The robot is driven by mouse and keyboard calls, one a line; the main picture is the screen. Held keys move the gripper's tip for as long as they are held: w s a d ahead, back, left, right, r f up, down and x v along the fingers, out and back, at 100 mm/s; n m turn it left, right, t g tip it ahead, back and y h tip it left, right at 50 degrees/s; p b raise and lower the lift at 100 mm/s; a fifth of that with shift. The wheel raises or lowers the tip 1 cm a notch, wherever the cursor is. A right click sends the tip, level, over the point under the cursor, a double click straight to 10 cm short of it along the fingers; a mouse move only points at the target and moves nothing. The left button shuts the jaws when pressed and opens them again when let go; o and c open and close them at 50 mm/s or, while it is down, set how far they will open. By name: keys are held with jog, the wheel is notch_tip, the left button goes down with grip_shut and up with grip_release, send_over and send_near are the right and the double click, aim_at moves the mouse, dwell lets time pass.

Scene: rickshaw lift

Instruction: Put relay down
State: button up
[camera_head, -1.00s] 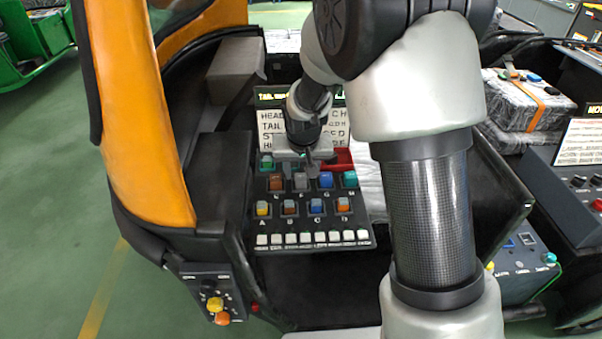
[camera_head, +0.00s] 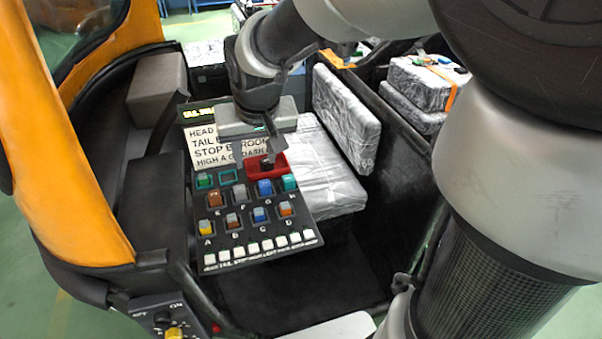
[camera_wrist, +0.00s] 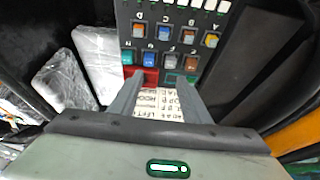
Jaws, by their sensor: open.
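In the head view, a black panel (camera_head: 245,232) carries relays in lettered rows. They include a yellow one (camera_head: 206,228), a brown one (camera_head: 214,199), a grey one (camera_head: 240,193), a blue one (camera_head: 265,187) and a teal one (camera_head: 289,182). A green relay (camera_head: 205,181) sits at the upper left, beside a teal-outlined empty slot (camera_head: 230,177). A red tray (camera_head: 279,163) is at the upper right, with a small dark piece that I cannot identify. My gripper (camera_head: 255,160) is open above the panel's upper part. Its fingers partly hide the tray and slot in the wrist view (camera_wrist: 158,84).
A labelled card (camera_head: 212,147) stands behind the panel. A grey wrapped seat (camera_head: 322,180) and its backrest (camera_head: 346,118) are to the right. An orange pillar (camera_head: 65,165) and a black cab wall bound the left. White switches (camera_head: 260,248) line the panel's front.

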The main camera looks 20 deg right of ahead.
jog(key=s+d+r, duration=0.3)
jog(key=s, duration=0.6)
jog(key=s+d+r, duration=0.2)
jog(key=s+d, duration=0.1)
jog(key=s, duration=0.6)
jog(key=shift+s+r+t, duration=0.35)
jog(key=shift+r+t, duration=0.05)
